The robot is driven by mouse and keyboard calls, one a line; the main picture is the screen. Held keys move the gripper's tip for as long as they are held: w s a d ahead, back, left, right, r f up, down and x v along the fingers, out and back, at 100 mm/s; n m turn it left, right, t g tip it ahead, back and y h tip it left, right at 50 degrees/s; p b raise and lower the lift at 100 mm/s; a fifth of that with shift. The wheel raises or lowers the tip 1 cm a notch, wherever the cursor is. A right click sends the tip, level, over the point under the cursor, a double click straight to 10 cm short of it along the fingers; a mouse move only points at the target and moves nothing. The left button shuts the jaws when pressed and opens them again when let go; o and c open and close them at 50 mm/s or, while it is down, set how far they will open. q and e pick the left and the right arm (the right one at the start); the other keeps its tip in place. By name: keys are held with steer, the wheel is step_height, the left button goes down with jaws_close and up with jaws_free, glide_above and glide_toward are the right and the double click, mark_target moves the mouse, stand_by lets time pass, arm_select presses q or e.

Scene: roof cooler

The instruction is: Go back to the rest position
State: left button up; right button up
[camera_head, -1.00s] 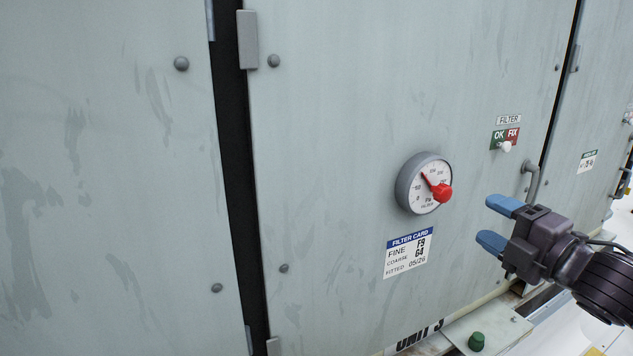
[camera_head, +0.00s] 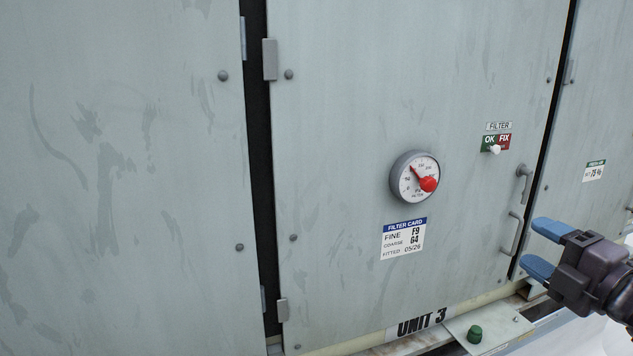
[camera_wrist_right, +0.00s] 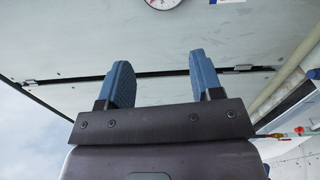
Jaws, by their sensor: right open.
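My right gripper (camera_head: 545,248) is at the right edge of the head view, in front of the grey cabinet. Its two blue fingers are apart with nothing between them. The right wrist view also shows the open fingers (camera_wrist_right: 160,82), with the cabinet panel beyond them. My left gripper is not in view. A round gauge (camera_head: 408,170) with a red pointer or knob (camera_head: 429,184) is on the cabinet door, left of my right gripper and apart from it.
A filter card (camera_head: 404,238) is below the gauge. Door handles (camera_head: 513,232) stick out just left of my right gripper. A green knob (camera_head: 475,334) is on a ledge at the bottom, beside the UNIT 3 label (camera_head: 422,322). The cabinet front (camera_head: 340,120) at left is clear.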

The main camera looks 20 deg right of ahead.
steer(key=w+d+f+m+g+h, duration=0.1)
steer(key=d+f+m, duration=0.1)
steer(key=f+m, duration=0.25)
steer(key=d+f+m+h, duration=0.1)
steer(key=d+f+m, duration=0.2)
steer(key=f, duration=0.2)
steer(key=s+a+f+m+g+h, duration=0.1)
steer(key=s+f+m+g, duration=0.15)
steer(key=f, duration=0.65)
steer(key=s+a+f+m+g+h, duration=0.1)
steer(key=f+m, duration=0.3)
steer(key=f, duration=0.6)
steer(key=s+a+f+m+g+y, duration=0.1)
steer(key=s+a+f+m, duration=0.1)
steer(key=a+f, duration=0.6)
steer(key=s+a+f+m+g+y+b, duration=0.1)
steer(key=s+a+f+m, duration=0.1)
steer(key=a+f, duration=0.6)
steer(key=s+a, duration=0.1)
steer(key=a, duration=0.2)
steer(key=shift+f+m, duration=0.15)
steer(key=shift+m, duration=0.15)
